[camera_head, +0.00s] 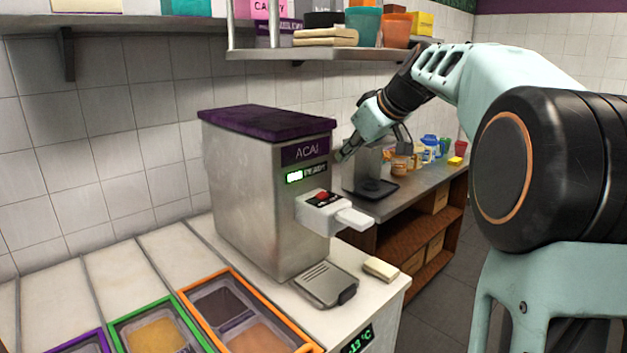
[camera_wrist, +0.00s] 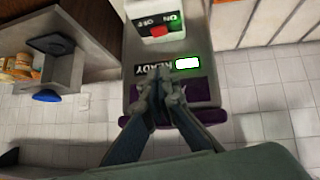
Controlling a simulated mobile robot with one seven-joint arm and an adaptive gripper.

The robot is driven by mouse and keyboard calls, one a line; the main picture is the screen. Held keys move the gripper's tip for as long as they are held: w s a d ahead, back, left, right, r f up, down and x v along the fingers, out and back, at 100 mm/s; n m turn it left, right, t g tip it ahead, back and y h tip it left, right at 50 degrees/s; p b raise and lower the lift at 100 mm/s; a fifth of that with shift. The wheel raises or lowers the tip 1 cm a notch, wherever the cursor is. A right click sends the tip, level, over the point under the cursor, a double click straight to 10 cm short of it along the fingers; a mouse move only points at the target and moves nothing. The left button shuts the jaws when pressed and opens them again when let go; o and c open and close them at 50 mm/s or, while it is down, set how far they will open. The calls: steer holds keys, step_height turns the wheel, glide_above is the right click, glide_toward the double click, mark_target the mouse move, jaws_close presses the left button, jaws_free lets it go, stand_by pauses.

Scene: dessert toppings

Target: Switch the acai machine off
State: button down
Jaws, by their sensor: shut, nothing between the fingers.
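The acai machine (camera_head: 250,200) is a grey metal box with a purple lid, standing on the white counter. Its ACAI label and a lit green display (camera_head: 294,176) reading READY are on the front. Below them a white dispenser block (camera_head: 330,213) carries a red switch (camera_head: 322,195). In the wrist view the red switch (camera_wrist: 158,31) sits between OFF and green ON markings. My gripper (camera_head: 341,156) is shut and empty, in front of the machine's upper front beside the label. In the wrist view my gripper (camera_wrist: 165,75) points toward the display (camera_wrist: 187,64), short of the switch.
A metal drip tray (camera_head: 324,284) and a beige cloth (camera_head: 381,269) lie on the counter below the dispenser. Topping bins (camera_head: 230,310) stand at the front left. A shelf (camera_head: 330,53) with tubs hangs above. A back counter holds several jars and containers.

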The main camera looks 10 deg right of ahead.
steer(key=shift+w+a+r+n, duration=0.1)
steer(key=shift+a+r+n, duration=0.1)
steer(key=shift+a+n, duration=0.1)
steer(key=p, duration=0.1)
glide_above(322, 195)
steer(key=s, duration=0.2)
steer(key=f, duration=0.6)
steer(key=shift+w+d+f, duration=0.25)
steer(key=f, duration=0.3)
steer(key=shift+w+d+f, duration=0.15)
steer(key=shift+w+f, duration=0.05)
steer(key=shift+w, duration=0.2)
steer(key=shift+w+f, duration=0.1)
steer(key=shift+f, duration=0.45)
steer(key=shift+d, duration=0.1)
